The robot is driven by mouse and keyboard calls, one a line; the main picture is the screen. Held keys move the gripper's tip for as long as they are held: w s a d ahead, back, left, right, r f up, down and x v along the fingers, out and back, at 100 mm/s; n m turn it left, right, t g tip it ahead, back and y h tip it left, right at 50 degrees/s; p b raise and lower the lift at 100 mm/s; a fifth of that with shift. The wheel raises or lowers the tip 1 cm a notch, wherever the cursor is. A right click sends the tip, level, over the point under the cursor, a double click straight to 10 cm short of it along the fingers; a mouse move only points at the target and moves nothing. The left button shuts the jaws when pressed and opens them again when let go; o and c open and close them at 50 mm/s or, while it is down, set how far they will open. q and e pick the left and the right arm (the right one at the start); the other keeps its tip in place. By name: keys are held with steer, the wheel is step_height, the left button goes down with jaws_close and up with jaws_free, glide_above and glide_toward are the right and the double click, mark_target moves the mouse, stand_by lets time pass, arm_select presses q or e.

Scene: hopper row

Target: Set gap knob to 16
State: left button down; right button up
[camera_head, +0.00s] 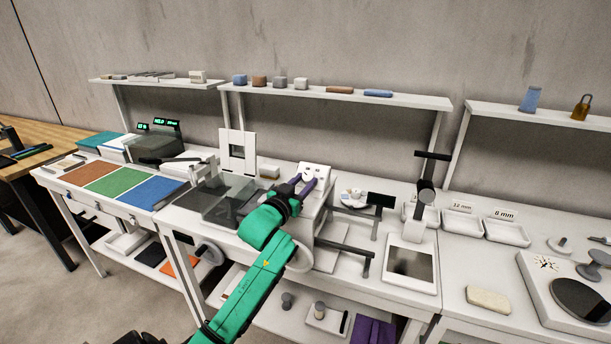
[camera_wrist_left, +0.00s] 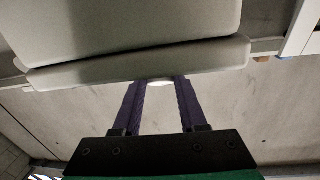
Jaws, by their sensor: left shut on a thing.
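The gap knob (camera_head: 308,178) is a small pale round knob on the sloped face of a white housing (camera_head: 318,169) at the middle of the bench. My left gripper (camera_head: 304,184) reaches up to it from below, with its purple fingers on either side of the knob and shut on it. In the left wrist view, a white sliver of the knob (camera_wrist_left: 160,82) shows between the fingertips of the left gripper (camera_wrist_left: 160,84). The rest of the knob is hidden there by a pale grey body above. I cannot read the knob's setting. My right gripper is not in view.
A grey transparent cover (camera_head: 228,195) lies left of my gripper. A black-topped post (camera_head: 427,180) and a white plate with a dark square (camera_head: 411,262) stand to the right. White trays (camera_head: 505,231) sit further right. A shelf (camera_head: 345,96) runs above.

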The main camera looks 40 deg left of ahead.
arm_select(q)
steer(key=m+h, duration=0.1)
steer(key=m+h+p, duration=0.1)
steer(key=m, duration=0.1)
steer(key=m+h+p, duration=0.1)
steer(key=m+h, duration=0.1)
steer(key=shift+a+r, duration=0.2)
steer(key=shift+a, duration=0.15)
steer(key=shift+a+m+g+h+p, duration=0.2)
steer(key=shift+m+g+h+p, duration=0.2)
steer(key=shift+m+h+p, duration=0.8)
steer(key=shift+m+h+b, duration=0.3)
steer(key=shift+m+h, duration=0.1)
steer(key=shift+m, duration=0.2)
steer(key=shift+c, duration=2.3)
jaws_free()
